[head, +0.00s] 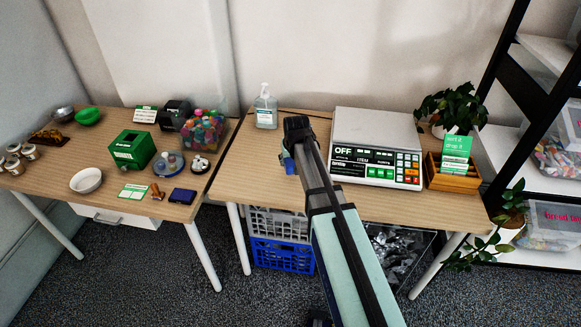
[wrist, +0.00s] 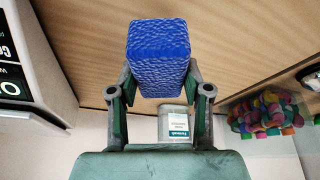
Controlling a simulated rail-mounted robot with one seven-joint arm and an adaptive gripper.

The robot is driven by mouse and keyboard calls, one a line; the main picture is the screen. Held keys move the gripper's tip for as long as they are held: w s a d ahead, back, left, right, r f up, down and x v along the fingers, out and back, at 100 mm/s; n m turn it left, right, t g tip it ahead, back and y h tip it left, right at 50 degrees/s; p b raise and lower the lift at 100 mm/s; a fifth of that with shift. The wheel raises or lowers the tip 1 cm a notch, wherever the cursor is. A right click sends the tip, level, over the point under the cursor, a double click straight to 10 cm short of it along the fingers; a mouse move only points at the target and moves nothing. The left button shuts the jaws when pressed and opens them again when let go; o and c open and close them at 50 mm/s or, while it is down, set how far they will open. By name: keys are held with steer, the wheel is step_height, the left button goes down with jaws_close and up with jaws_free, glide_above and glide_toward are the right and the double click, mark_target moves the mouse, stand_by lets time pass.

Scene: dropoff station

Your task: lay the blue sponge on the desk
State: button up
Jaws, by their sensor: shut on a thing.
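The blue sponge (wrist: 158,55) is a textured block between the two fingers of my gripper (wrist: 160,78) in the wrist view. The fingers are shut on its sides. In the head view only a small blue part of the sponge (head: 288,164) shows beside my gripper (head: 294,150); my arm hides the rest. The gripper is over the left part of the right-hand wooden desk (head: 247,165). I cannot tell exactly how high the sponge is above the desk, or whether it touches it.
A scale (head: 377,150) stands right of my gripper, and a sanitizer bottle (head: 265,110) stands behind it to the left. A wooden card box (head: 452,175) and a plant (head: 450,108) are farther right. The left desk (head: 105,165) is crowded. Bare desk lies left of my gripper.

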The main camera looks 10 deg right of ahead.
steer(key=shift+f, duration=2.05)
steer(key=shift+f, duration=0.15)
steer(key=o, duration=1)
steer(key=v, duration=1.2)
steer(key=shift+b, duration=0.4)
